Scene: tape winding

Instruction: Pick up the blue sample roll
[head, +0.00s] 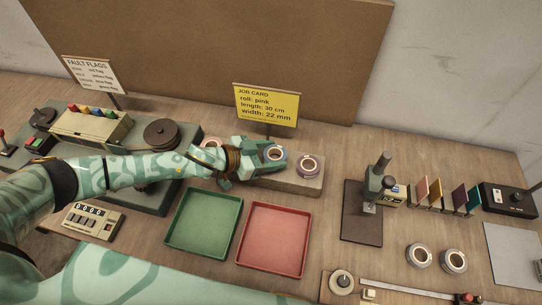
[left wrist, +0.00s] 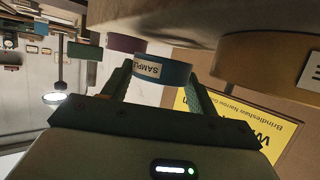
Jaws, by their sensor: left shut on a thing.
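The blue sample roll (left wrist: 165,71), with a white label reading SAMPLE, sits between the two fingers of my left gripper (left wrist: 160,85) in the left wrist view. In the head view my left gripper (head: 277,155) is shut on the roll (head: 274,153) over the grey block (head: 298,186). I cannot tell whether the roll touches the block. A purple roll (head: 308,165) stands on the block just to the right; it also shows in the left wrist view (left wrist: 124,43). A tan roll (head: 211,143) is partly hidden behind my left gripper; it shows large in the left wrist view (left wrist: 262,65). My right gripper is not in view.
A yellow job card (head: 266,105) stands behind the block. A green tray (head: 168,238) and a red tray (head: 239,262) lie in front, both empty. A dark press-like stand (head: 362,215) is to the right. Two rolls (head: 419,255) (head: 453,261) lie at the lower right.

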